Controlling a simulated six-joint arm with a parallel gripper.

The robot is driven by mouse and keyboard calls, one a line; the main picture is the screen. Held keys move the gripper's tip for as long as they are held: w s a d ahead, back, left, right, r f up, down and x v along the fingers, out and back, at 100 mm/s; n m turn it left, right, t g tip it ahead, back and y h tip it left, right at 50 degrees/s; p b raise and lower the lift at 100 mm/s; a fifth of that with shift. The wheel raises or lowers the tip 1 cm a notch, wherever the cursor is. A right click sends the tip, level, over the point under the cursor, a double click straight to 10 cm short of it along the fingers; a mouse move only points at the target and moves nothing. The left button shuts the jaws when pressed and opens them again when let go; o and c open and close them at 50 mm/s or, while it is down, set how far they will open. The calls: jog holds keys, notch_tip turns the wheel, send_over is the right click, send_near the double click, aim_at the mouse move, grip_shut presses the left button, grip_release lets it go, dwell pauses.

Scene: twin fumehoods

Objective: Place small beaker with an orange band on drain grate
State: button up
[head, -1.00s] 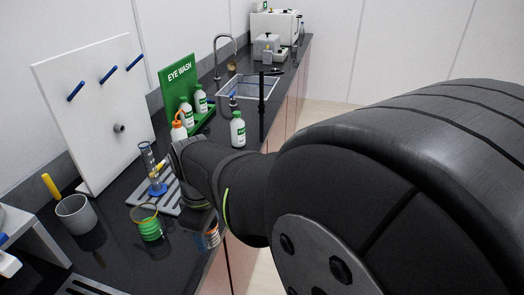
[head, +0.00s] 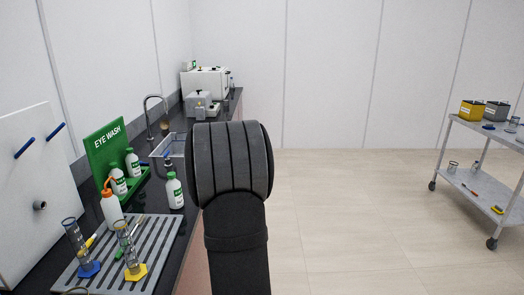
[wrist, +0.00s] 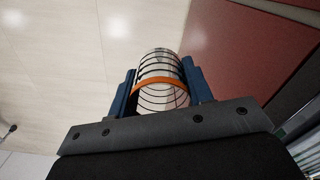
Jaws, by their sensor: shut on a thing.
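A small clear beaker with an orange band (wrist: 162,85) is between the blue fingers of my gripper (wrist: 162,92) in the wrist view. My gripper is shut on it, one finger on each side, with pale floor behind it. The drain grate (head: 155,240) is the grey slatted rack on the dark bench at the lower left of the head view. A cylinder with a blue base (head: 80,247) and one with a yellow base (head: 128,252) stand on it. My arm hides the gripper and the beaker in the head view.
A white squeeze bottle (head: 111,208) stands at the grate's back edge. A green eye wash stand (head: 104,150) with bottles, another bottle (head: 175,190) and a sink (head: 172,146) lie beyond. A cart (head: 470,165) stands at far right. Open floor (head: 340,220) lies between.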

jog(key=w+d+f+m, duration=0.3)
jog(key=d+f+m, duration=0.1)
jog(key=d+f, duration=0.3)
jog(key=shift+w+d+f+m, duration=0.3)
jog(key=shift+w+d+f, duration=0.1)
jog(key=shift+d, duration=0.85)
jog(key=shift+a, duration=0.1)
jog(key=s+a+r+n, duration=0.6)
jog(key=a+r, duration=0.3)
jog(key=a, duration=0.2)
jog(key=s+a+r+n, duration=0.65)
jog(key=a+r, duration=0.25)
jog(key=a, duration=0.3)
jog(key=s+a+r+n, duration=0.5)
jog(key=s+r+n, duration=0.1)
jog(key=s, duration=0.3)
jog(key=shift+m, duration=0.25)
jog(key=s+a+f, duration=0.2)
jog(key=a, duration=0.1)
jog(key=s+a+f, duration=0.1)
jog(key=a+f, duration=0.1)
jog(key=a, duration=0.1)
jog(key=s+a+f, duration=0.2)
jog(key=a, duration=0.1)
jog(key=shift+s+a+f, duration=0.25)
jog(key=shift+s+a, duration=0.05)
jog(key=shift+a, duration=0.05)
jog(key=shift+f, duration=2)
